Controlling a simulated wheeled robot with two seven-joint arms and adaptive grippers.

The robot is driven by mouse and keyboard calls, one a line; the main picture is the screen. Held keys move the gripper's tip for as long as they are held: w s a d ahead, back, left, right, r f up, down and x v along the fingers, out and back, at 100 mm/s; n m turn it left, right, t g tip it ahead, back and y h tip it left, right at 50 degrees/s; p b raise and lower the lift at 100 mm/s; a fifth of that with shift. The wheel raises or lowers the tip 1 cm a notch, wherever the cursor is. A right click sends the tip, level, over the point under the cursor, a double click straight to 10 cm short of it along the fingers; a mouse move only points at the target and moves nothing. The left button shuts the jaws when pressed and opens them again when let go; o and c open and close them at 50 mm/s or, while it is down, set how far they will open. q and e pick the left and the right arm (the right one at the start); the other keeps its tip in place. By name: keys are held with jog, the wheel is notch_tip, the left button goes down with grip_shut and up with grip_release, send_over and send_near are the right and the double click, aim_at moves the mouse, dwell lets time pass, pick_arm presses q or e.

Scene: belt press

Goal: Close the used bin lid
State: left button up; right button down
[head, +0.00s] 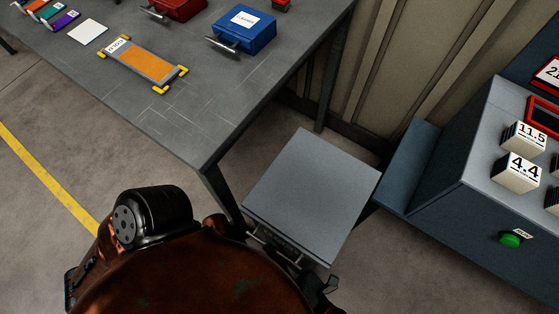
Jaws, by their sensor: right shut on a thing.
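The used bin lid (315,190) is a flat grey square plate, between the dark table and the blue-grey console. A bar-like handle (262,240) runs along its near edge. My right gripper (300,268) is at this near edge, shut on the handle, mostly hidden behind my brown arm. The bin body under the lid is hidden, so I cannot tell how far the lid stands from the rim. My left gripper is not in view.
The dark table (190,130) stands close on the left, with a blue case (243,30), a red case (178,8) and an orange belt plate (143,64) on it. The console (450,205) with numbered blocks (518,172) and a green button (511,239) is on the right.

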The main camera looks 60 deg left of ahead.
jog(key=c, duration=2.3)
grip_release()
jog(key=v, duration=1.2)
jog(key=shift+d+r, duration=0.1)
